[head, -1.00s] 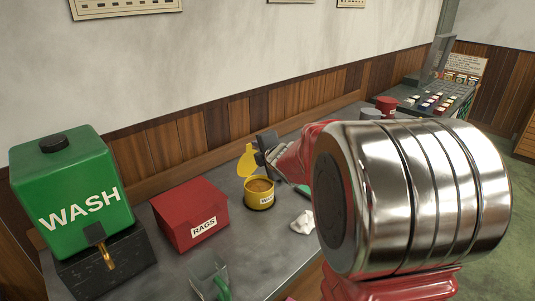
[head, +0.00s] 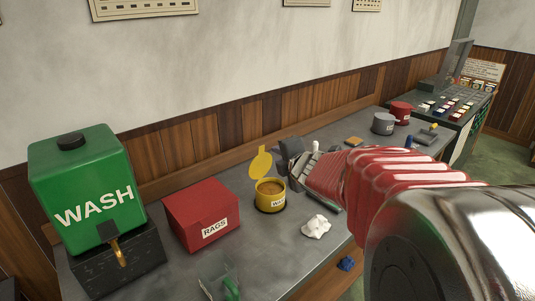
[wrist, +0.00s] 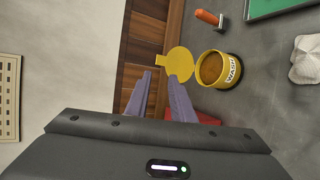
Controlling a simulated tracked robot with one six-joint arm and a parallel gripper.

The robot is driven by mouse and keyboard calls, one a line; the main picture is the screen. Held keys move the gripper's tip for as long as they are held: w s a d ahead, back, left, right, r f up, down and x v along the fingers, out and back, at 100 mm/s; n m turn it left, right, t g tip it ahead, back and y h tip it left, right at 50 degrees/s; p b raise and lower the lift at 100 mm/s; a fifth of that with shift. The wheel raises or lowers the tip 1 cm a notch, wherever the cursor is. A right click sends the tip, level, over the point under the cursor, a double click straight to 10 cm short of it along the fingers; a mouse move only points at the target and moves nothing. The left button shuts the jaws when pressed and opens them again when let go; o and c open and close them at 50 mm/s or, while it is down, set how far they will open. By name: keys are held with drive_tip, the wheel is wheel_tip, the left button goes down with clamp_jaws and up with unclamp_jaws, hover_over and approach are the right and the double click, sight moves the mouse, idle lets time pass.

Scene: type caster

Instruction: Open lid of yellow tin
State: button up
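The yellow tin (head: 270,203) stands upright on the grey bench, with a brown filling and a "WASH" label. It also shows in the wrist view (wrist: 232,84). Its round yellow lid (head: 261,163) is swung up at the back of the rim, with the tin's mouth uncovered. In the wrist view the lid (wrist: 181,58) has a tab pointing away from the tin. My gripper (wrist: 160,75) has its two fingers apart with nothing between them. One fingertip overlaps the lid's edge in that view; I cannot tell whether it touches. In the head view my gripper (head: 285,160) is just right of the lid.
A red RAGS box (head: 203,214) and a green WASH tank (head: 85,185) stand to the left. A crumpled white cloth (head: 316,227) lies right of the tin. Grey (head: 383,123) and red (head: 401,112) tins stand farther back. The wood-panelled wall is close behind.

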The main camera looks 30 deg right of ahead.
drive_tip(key=shift+c, duration=0.6)
drive_tip(key=shift+s+r, duration=0.1)
drive_tip(key=shift+c, duration=0.9)
drive_tip(key=shift+s+a+r+m, duration=0.15)
drive_tip(key=shift+s+m, duration=0.05)
drive_tip(key=shift+m, duration=0.2)
drive_tip(key=shift+c, duration=0.7)
drive_tip(key=s+m, duration=0.1)
drive_tip(key=s+a+m+g+h, duration=0.1)
drive_tip(key=m, duration=0.1)
drive_tip(key=s+r+m, duration=0.1)
drive_tip(key=s, duration=0.1)
drive_tip(key=shift+a+h, duration=0.3)
drive_tip(key=shift+a, duration=0.1)
clamp_jaws()
drive_tip(key=s+a+f+m+g+y, duration=0.2)
drive_tip(key=s+a+m, duration=0.4)
drive_tip(key=s, duration=0.5)
drive_tip(key=s+a+f+m+g+y, duration=0.1)
drive_tip(key=s+a+f+m+g, duration=0.4)
drive_tip(key=s+a, duration=0.6)
drive_tip(key=shift+s+f+m+y, duration=0.2)
drive_tip(key=shift+s+m+y, duration=0.2)
drive_tip(key=shift+s+m, duration=0.55)
